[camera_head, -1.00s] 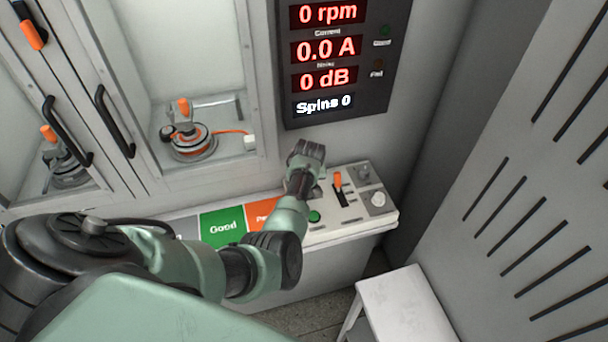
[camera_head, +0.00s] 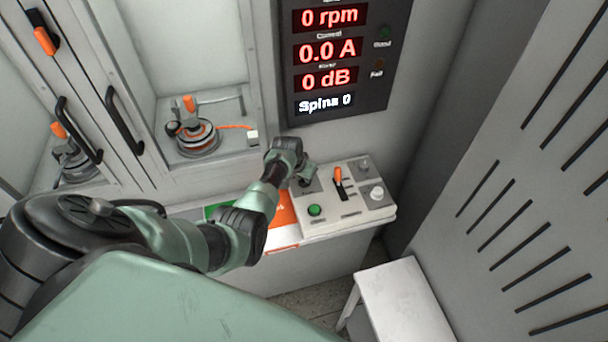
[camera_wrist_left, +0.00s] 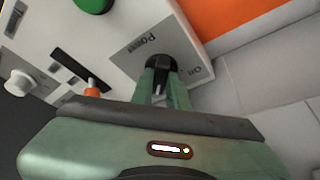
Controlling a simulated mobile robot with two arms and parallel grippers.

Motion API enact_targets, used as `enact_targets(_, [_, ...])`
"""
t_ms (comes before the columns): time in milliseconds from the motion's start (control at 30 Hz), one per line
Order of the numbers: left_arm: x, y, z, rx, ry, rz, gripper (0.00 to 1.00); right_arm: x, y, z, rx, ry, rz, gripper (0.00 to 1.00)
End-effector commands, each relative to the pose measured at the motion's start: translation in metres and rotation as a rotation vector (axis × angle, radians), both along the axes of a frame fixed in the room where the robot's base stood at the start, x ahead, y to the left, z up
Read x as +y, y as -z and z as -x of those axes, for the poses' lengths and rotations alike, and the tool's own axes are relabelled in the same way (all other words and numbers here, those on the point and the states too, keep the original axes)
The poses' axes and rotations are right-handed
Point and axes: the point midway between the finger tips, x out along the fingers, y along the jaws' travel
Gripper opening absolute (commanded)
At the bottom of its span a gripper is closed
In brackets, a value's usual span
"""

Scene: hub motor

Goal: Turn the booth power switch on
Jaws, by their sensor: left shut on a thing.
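In the head view my left gripper (camera_head: 305,178) points down at the panel and mostly hides the knob. The knob's exact pointing direction is hard to tell. My right gripper is in neither view.
A green button (camera_head: 315,210), an orange-handled lever (camera_head: 338,178) and white knobs (camera_head: 376,192) share the panel. A display (camera_head: 330,60) above reads zeros. A booth with a motor (camera_head: 196,138) stands left; a white stool (camera_head: 400,295) stands below.

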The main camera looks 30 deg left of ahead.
Motion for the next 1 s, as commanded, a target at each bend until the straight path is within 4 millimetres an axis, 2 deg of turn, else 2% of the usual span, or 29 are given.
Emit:
enact_targets(500, [0.0005, -0.0011, -0.0009, -0.002, 0.019, -0.001, 0.00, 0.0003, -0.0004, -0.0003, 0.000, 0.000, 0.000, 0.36])
enact_targets(533, [0.0005, -0.0011, -0.0009, -0.002, 0.019, -0.002, 0.24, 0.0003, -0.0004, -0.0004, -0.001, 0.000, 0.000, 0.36])
enact_targets(600, [0.0004, -0.0009, -0.0009, -0.002, 0.019, -0.002, 0.37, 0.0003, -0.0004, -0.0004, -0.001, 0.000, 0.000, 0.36])
enact_targets(1000, [0.0003, -0.0052, 0.0013, -0.001, 0.017, -0.002, 0.37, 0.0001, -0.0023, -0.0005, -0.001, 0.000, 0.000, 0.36])
